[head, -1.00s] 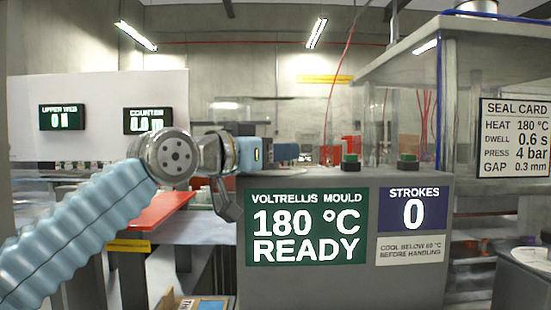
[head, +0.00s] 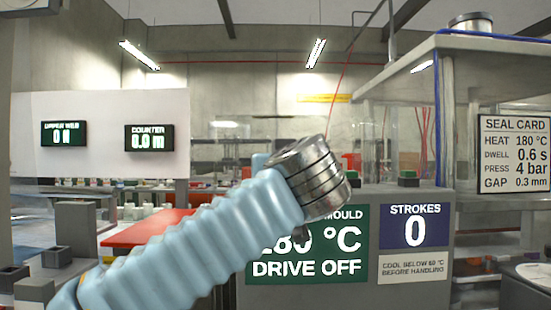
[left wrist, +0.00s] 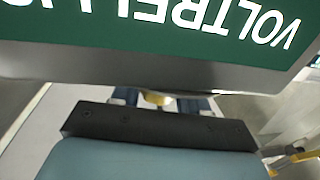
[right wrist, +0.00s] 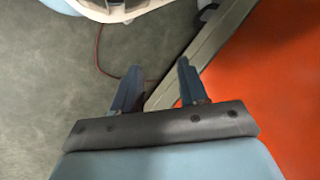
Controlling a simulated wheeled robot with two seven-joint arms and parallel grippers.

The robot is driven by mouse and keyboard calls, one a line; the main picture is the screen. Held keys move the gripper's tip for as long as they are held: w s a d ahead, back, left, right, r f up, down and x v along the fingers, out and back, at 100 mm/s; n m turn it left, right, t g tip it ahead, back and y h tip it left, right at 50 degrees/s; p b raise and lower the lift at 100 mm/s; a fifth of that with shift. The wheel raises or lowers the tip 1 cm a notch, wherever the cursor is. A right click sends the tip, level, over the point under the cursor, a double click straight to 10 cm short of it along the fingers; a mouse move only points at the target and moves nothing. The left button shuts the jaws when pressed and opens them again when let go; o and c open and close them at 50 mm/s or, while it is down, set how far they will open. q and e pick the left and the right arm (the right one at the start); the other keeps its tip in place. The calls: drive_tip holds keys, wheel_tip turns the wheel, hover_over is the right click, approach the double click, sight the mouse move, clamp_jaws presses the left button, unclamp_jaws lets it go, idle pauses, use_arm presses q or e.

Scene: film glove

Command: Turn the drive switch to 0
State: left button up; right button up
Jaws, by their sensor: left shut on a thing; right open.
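My left gripper (left wrist: 155,101) is at the edge of the mould housing in the left wrist view. Its fingers are shut on a small yellowish knob (left wrist: 153,98), which looks like the drive switch. The fingers hide most of it, and its marks cannot be read. In the head view my left arm crosses the middle and hides the gripper and the knob. The green mould display (head: 310,268) reads "DRIVE OFF", its upper left covered by my arm. My right gripper (right wrist: 158,88) is open and empty in the right wrist view, above the grey floor.
A strokes display (head: 415,230) reads 0. A green button (head: 408,178) sits on the housing top. A seal card (head: 514,152) hangs at the right. An orange-red surface (right wrist: 275,90) lies right of my right gripper. Red tubing hangs behind the housing.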

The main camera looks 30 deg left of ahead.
use_arm(q)
drive_tip(key=n+g+y+p, duration=0.1)
drive_tip(key=n+g+y, duration=0.1)
drive_tip(key=shift+w+d+g+y, duration=0.1)
drive_tip(key=shift+g+y, duration=0.2)
drive_tip(key=shift+n+g+y+p, duration=0.4)
drive_tip(key=shift+n+g+y, duration=0.5)
drive_tip(key=shift+n+g, duration=0.5)
drive_tip(key=o, duration=0.9)
drive_tip(key=shift+o, duration=0.2)
drive_tip(key=b+v, duration=0.2)
drive_tip(key=v, duration=1.1)
drive_tip(key=shift+d, duration=0.4)
